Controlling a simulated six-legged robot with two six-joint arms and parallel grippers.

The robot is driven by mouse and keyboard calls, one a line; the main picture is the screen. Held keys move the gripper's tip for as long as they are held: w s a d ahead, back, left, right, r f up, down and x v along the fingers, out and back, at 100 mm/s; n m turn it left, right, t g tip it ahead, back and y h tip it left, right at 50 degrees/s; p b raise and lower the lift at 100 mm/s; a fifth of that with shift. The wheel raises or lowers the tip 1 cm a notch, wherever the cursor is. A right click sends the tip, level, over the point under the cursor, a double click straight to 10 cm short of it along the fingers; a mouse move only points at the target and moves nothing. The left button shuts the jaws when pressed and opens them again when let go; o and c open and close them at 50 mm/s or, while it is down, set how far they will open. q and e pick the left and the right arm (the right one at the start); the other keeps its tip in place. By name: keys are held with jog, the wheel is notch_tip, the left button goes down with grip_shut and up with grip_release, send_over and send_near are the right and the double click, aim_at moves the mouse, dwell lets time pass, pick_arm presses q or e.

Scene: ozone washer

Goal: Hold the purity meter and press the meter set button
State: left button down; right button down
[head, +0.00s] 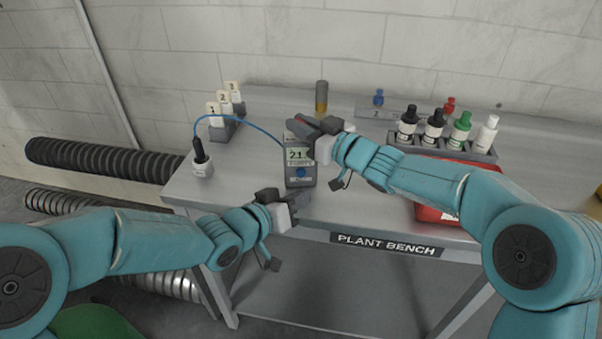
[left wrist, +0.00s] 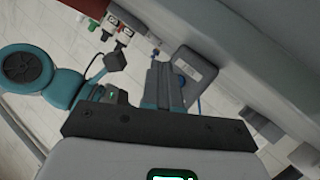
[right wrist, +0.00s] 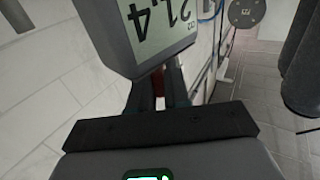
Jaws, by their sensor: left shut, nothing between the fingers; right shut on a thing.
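The purity meter (head: 299,182) is a dark grey handheld box with a lit display and a blue button (head: 300,172) below it. My right gripper (head: 318,127) is shut on the meter's upper part, holding it upright at the bench front. The right wrist view shows the meter (right wrist: 150,50) upside down, its display reading 21.4, close against the fingers (right wrist: 157,92). My left gripper (head: 284,200) is shut and empty, just below and left of the meter's lower end. Its fingertips also show in the left wrist view (left wrist: 166,85); whether they touch the meter cannot be told.
The plant bench (head: 250,140) carries numbered white bottles (head: 214,110) at the left and a white probe holder (head: 202,168) with a blue cable (head: 240,121). An amber vial (head: 321,98) stands behind. Several reagent bottles (head: 433,128) and a red case (head: 428,212) are at the right.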

pick_arm(q)
jog(key=shift+w, duration=1.8)
jog(key=shift+w, duration=0.15)
dwell(0.6)
jog(key=shift+w+a, duration=0.1)
jog(key=shift+w, duration=0.2)
jog(key=shift+w, duration=0.45)
dwell(0.6)
jog(key=shift+s, duration=0.9)
jog(key=shift+s, duration=2.5)
